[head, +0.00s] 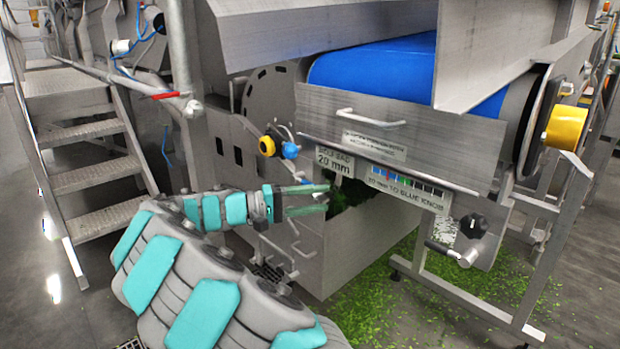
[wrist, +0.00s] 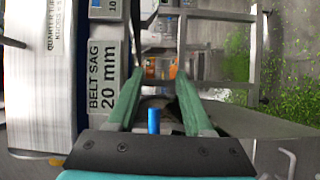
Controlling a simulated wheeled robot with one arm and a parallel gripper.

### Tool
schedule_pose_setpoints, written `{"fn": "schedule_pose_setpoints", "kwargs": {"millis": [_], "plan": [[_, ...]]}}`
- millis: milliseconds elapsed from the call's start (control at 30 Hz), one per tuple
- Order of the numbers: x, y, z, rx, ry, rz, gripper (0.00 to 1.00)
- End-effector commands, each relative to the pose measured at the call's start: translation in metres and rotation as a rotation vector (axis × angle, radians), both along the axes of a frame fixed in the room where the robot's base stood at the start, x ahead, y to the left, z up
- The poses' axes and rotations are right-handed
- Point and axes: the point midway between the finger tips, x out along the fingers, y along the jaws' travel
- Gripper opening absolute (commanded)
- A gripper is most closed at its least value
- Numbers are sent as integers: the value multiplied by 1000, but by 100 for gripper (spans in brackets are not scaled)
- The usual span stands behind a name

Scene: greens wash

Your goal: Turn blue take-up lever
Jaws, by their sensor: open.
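My gripper (head: 326,198) is open in front of the grey machine's side, below the belt; its two green fingers point right. The wrist view shows the parted fingers (wrist: 159,74) with a short blue cylinder (wrist: 153,121) standing between their bases; I cannot tell whether they touch it. It looks like a lever's handle. In the head view a round blue knob (head: 290,151) sits beside a yellow knob (head: 267,146), above and left of the fingertips. I cannot tell whether this knob and the cylinder are the same part.
A "20 mm" belt sag sign (head: 335,160) hangs above right of my gripper. A black-knobbed crank (head: 472,226) is at right. The blue belt (head: 375,65) runs above. Green scraps litter the floor; metal steps (head: 85,135) stand left.

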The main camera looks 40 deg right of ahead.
Motion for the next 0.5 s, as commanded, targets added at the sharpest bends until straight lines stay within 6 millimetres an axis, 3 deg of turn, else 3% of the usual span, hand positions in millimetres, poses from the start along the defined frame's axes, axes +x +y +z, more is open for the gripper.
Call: {"fn": "schedule_pose_setpoints", "kwargs": {"millis": [100,200,333,500], "plan": [[32,3,0,-102,31,51,51],[49,7,-3,-153,44,84,51],[59,10,-4,-184,45,105,51],[58,4,-2,-192,46,107,51]]}}
